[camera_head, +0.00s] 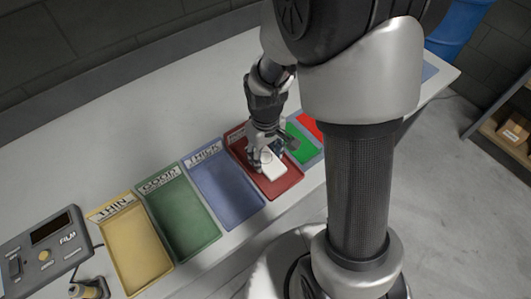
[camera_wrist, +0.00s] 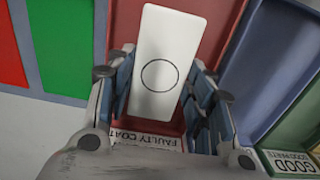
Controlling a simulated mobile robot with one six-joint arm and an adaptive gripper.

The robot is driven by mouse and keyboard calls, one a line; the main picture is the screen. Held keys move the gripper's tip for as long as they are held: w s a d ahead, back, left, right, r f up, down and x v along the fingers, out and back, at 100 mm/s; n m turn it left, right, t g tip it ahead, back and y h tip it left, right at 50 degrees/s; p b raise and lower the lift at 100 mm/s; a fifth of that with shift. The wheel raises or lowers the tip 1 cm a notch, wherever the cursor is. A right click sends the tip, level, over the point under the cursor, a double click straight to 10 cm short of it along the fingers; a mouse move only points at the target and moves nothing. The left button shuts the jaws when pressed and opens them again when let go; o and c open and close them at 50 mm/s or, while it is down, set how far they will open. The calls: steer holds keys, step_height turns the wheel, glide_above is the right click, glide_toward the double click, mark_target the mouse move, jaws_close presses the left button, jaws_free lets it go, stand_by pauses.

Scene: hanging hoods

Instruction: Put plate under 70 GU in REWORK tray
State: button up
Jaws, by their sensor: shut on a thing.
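A white plate (camera_head: 272,170) with a thin black circle is inside or just over the red tray (camera_head: 290,182). In the wrist view, the plate (camera_wrist: 165,35) lies lengthwise between the blue-padded fingers of my gripper (camera_wrist: 160,88), which is shut on it. The red tray's floor (camera_wrist: 222,25) shows beside it, and the tray label (camera_wrist: 145,138) reads "FAULTY COAT". In the head view, my gripper (camera_head: 263,154) points down into the red tray. I cannot tell whether the plate touches the tray floor.
Left of the red tray stand a blue THICK tray (camera_head: 225,190), a green GOOD tray (camera_head: 182,215) and a yellow THIN tray (camera_head: 135,250). A grey FILM gauge (camera_head: 45,250) is at the far left. Green (camera_head: 300,145) and red (camera_head: 312,124) panels lie to the right.

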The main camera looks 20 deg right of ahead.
steer(key=shift+f+b, duration=0.5)
steer(key=shift+f, duration=0.15)
steer(key=o, duration=1.2)
steer(key=shift+r, duration=0.15)
step_height(320, 180, up, 12)
steer(key=shift+r, duration=0.1)
